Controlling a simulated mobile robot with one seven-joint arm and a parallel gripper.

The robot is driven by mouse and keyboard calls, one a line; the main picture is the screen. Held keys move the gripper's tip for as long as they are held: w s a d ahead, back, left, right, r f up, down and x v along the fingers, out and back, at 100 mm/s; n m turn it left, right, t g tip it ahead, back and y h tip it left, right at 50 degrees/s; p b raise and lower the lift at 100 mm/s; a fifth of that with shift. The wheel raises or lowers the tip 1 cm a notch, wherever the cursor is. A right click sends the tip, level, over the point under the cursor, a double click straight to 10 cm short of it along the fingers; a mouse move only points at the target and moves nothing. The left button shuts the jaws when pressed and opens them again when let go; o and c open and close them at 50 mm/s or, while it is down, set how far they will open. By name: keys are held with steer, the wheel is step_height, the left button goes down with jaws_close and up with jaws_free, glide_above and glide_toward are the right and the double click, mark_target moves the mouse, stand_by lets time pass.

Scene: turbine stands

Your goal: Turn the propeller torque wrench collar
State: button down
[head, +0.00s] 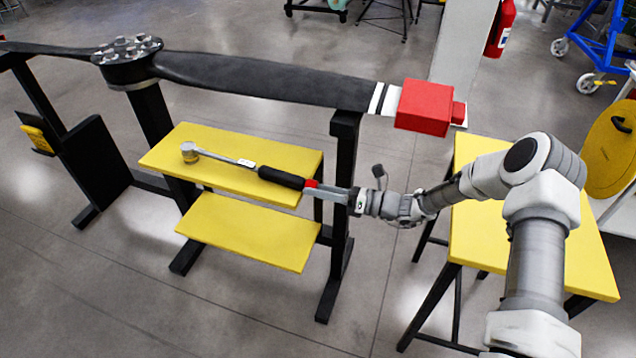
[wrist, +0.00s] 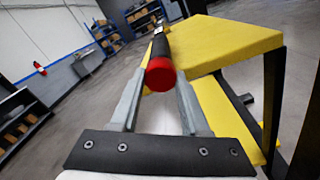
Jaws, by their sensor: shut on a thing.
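The torque wrench (head: 280,177) has a black grip, a silver shaft and a round head (head: 190,152). It lies along the upper yellow step (head: 230,165) of the stand, its grip end reaching past the right edge. The red collar (head: 311,184) is at the grip's end. It faces me in the wrist view (wrist: 161,74). My gripper (head: 318,190) comes from the right and is shut on the collar end. In the wrist view my fingers (wrist: 158,90) lie on both sides of it. The exact contact is hard to see.
A propeller (head: 260,78) with a red tip cover (head: 424,105) spans above and behind the steps, on black posts (head: 345,170). A lower yellow step (head: 250,232) is bare. A yellow table (head: 540,255) stands under my arm. The floor in front is clear.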

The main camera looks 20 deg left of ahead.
steer(key=m+p, duration=0.1)
steer(key=m, duration=0.3)
steer(key=m+p, duration=0.1)
steer(key=m, duration=0.3)
steer(key=shift+s+g+y, duration=0.1)
steer(key=shift+g+y, duration=0.2)
steer(key=shift+m, duration=0.3)
steer(key=shift+c, duration=1.9)
jaws_free()
steer(key=d, duration=0.7)
steer(key=shift+d+f+p, duration=0.2)
steer(key=shift+d+p, duration=0.1)
steer(key=shift+p, duration=0.15)
steer(key=shift+r, duration=0.1)
